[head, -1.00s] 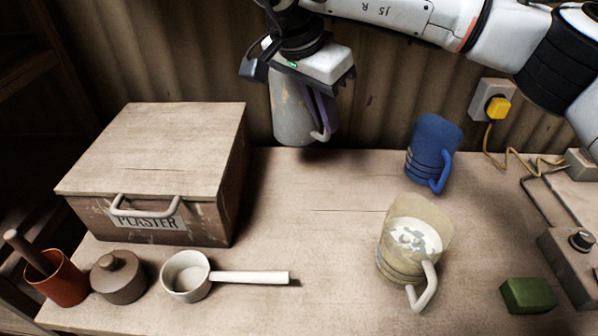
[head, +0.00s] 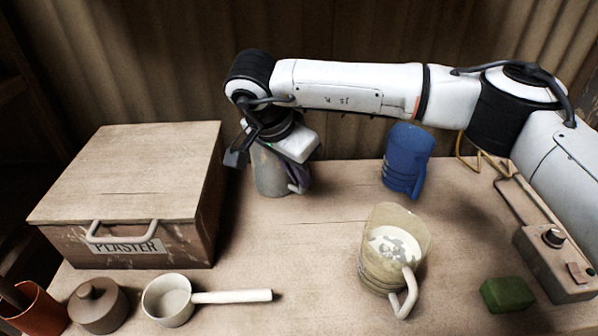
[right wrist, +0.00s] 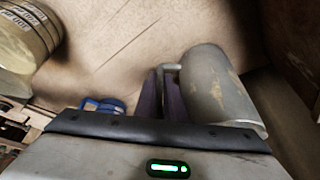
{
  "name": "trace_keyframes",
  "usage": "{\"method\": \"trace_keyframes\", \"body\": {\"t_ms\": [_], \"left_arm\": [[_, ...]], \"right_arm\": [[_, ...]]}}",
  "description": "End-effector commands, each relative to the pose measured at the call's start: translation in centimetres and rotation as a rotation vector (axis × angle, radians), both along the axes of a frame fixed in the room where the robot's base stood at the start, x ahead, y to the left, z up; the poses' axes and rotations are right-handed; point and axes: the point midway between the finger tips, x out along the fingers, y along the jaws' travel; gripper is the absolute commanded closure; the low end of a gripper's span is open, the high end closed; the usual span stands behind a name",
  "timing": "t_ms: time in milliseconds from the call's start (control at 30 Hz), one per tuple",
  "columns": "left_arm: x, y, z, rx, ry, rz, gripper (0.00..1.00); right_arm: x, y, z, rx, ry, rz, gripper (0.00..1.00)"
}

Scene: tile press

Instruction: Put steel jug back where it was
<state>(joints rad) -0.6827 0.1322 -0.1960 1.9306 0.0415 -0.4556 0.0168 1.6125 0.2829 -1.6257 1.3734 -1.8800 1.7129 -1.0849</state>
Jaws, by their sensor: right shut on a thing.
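The steel jug (head: 268,174) is upright at the back of the bench, just right of the plaster box. Its base is at or very close to the bench top; I cannot tell whether it touches. My right gripper (head: 298,178) is shut on the jug's handle, on the jug's right side. In the right wrist view, the purple fingers (right wrist: 162,95) are at the handle, and the grey, worn jug (right wrist: 218,88) lies to their right. My left gripper is not in view.
A wooden plaster box (head: 130,170) stands left of the jug. A blue jug (head: 408,158) and a clear jug with white contents (head: 392,262) stand to the right. A ladle-like pan (head: 170,300), lidded pot (head: 98,305) and green block (head: 507,294) are in front. The bench middle is clear.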

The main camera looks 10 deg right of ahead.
Motion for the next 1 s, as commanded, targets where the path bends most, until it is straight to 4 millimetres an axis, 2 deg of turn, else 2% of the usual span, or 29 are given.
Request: {"method": "trace_keyframes", "body": {"t_ms": [100, 133, 200, 233, 500, 633, 767, 1000], "left_arm": [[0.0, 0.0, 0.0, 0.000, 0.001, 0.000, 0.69], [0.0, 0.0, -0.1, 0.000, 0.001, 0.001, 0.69], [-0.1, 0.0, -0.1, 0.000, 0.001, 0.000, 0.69], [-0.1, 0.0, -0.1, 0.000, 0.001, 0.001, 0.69], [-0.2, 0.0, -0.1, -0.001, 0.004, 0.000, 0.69], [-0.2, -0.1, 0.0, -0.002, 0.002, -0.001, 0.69], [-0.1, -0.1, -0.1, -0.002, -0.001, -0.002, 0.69], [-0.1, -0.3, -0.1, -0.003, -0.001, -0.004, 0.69]], "right_arm": [[0.1, 0.0, 0.2, 0.002, -0.006, -0.001, 1.00], [0.0, 0.0, 0.0, 0.000, 0.000, 0.000, 0.86], [0.0, 0.0, 0.0, 0.000, 0.000, 0.000, 0.74], [0.0, 0.0, 0.0, 0.000, 0.000, 0.000, 0.72], [0.0, 0.0, 0.1, 0.000, 0.000, 0.000, 0.72], [-0.2, 0.3, 0.9, 0.002, -0.001, 0.001, 0.72], [-0.6, 1.1, 3.0, 0.002, -0.004, 0.003, 0.72], [-1.8, 2.7, 7.8, 0.001, -0.003, 0.001, 0.72]]}}
